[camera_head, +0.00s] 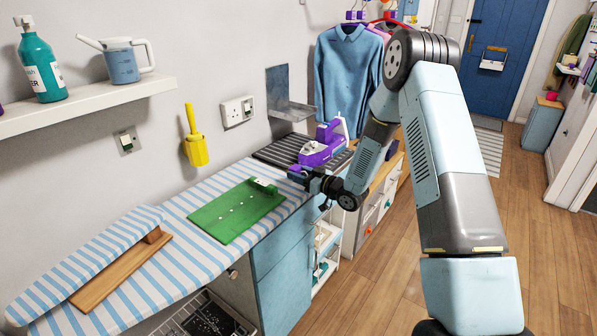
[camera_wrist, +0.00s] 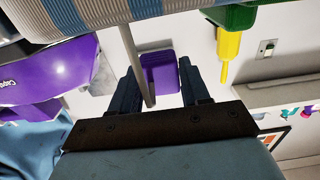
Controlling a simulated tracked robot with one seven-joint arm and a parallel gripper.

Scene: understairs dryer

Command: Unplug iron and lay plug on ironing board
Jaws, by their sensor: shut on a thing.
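My gripper (camera_head: 304,175) is over the right edge of the striped ironing board (camera_head: 160,255), near the iron. In the wrist view my gripper (camera_wrist: 160,85) is shut on a purple block-shaped plug (camera_wrist: 160,66), which sits between the two fingers. A grey cord (camera_wrist: 133,55) crosses in front of the fingers. The purple and white iron (camera_head: 322,147) rests on a dark ribbed rest (camera_head: 275,152) at the board's far end; its purple side also shows at the left of the wrist view (camera_wrist: 55,70). A double wall socket (camera_head: 237,110) is behind the board.
A green board (camera_head: 236,210) lies on the ironing board. A small striped sleeve board (camera_head: 85,258) stands at the near left. A yellow brush (camera_head: 194,140) hangs on the wall beside a single socket (camera_head: 127,141). Striped cloth between these is bare. A blue shirt (camera_head: 345,75) hangs beyond.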

